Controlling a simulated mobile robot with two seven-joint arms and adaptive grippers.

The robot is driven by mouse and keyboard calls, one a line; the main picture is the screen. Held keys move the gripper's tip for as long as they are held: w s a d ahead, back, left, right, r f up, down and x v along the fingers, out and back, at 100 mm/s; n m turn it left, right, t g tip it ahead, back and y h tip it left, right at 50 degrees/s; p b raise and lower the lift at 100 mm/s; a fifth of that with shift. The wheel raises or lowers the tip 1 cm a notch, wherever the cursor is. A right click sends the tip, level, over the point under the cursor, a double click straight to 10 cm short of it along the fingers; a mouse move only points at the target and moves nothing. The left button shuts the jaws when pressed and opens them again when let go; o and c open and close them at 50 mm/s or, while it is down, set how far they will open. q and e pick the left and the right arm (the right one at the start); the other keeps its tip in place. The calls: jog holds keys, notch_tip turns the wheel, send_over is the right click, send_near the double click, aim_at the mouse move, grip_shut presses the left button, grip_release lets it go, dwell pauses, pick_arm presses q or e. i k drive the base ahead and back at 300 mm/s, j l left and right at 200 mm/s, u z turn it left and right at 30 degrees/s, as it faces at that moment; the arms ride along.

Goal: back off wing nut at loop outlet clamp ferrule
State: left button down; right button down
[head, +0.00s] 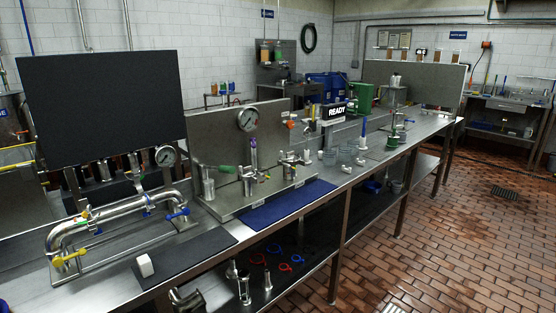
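A polished pipe loop (110,208) stands on a base plate on the steel bench at the left. A clamp with a yellow wing nut (68,259) is on its near left end. A clamp with a blue wing nut (178,214) is on its right end, and another blue part (147,199) sits further back on the pipe. A small yellow part (85,213) shows on the loop's left side. No label shows which clamp is the outlet one. Neither of my grippers is in view.
A dark mat (190,255) with a white block (145,265) lies in front of the loop. A black panel (100,105) and a round gauge (165,156) stand behind it. A valve rig (240,200) and blue mat (290,203) are to the right. The lower shelf holds coloured rings and metal fittings.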

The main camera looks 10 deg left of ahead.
aim_at(87, 214)
jog(key=u, duration=1.4)
jog(key=i+j+z, duration=0.15)
jog(key=j, duration=0.15)
jog(key=i+j+z, duration=0.1)
jog(key=j, duration=0.25)
jog(key=i+l+u, duration=0.1)
jog(key=i+l, duration=0.15)
jog(key=l, duration=0.1)
